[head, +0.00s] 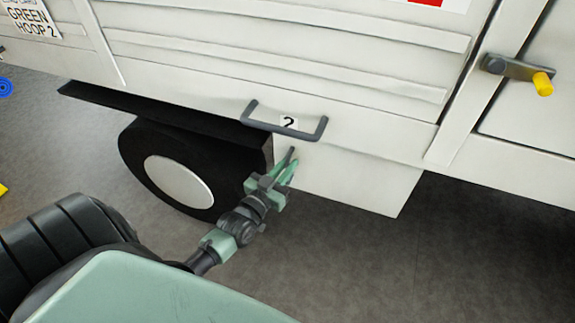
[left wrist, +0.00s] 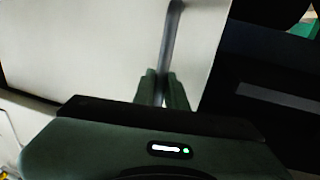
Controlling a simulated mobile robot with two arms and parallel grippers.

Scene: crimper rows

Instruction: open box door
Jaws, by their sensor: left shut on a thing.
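The white box (head: 350,180) hangs under the side of a pale trailer, right of a black wheel. Its front looks flat, with no open gap that I can see. A thin dark grey handle bar (head: 291,153) stands out near the box's left edge. My left gripper (head: 283,170) is at this bar, with its green fingers on either side. In the left wrist view the bar (left wrist: 171,45) runs down between the two fingertips (left wrist: 163,88), which are shut on it. The pale box panel (left wrist: 90,45) lies behind. My right gripper is not in view.
The wheel (head: 180,183) is close left of my gripper. A yellow-tipped latch (head: 518,70) is at upper right. Grey floor (head: 470,260) is clear at lower right.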

